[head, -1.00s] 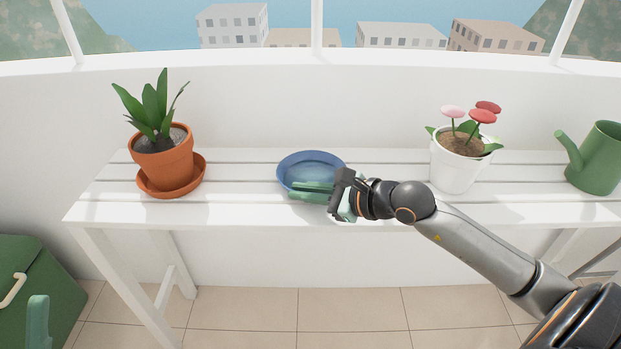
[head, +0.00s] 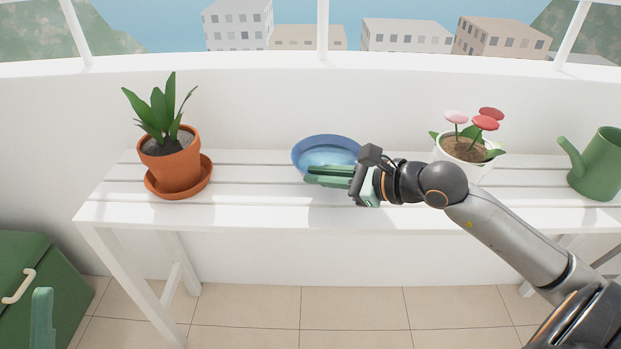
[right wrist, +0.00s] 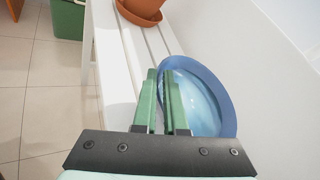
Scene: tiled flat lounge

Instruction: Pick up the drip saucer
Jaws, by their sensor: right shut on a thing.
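The drip saucer is a round blue dish (head: 326,147), held above the slatted white bench (head: 240,208) with a shadow on the slats below it. My right gripper (head: 308,175) comes in from the right and is shut on the saucer's near rim. In the right wrist view the saucer (right wrist: 205,98) shows tilted, with its rim at the two green fingers (right wrist: 162,80). Part of the near rim is hidden by the fingers. A green finger of my left gripper (head: 41,318) shows at the lower left edge, too little to tell its state.
A potted plant in a terracotta pot (head: 172,165) stands on its own terracotta saucer (head: 205,182) at left. A white flower pot (head: 480,170) stands right, partly behind my right arm. A green watering can (head: 600,165) is farther right. A green box (head: 40,275) stands at lower left.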

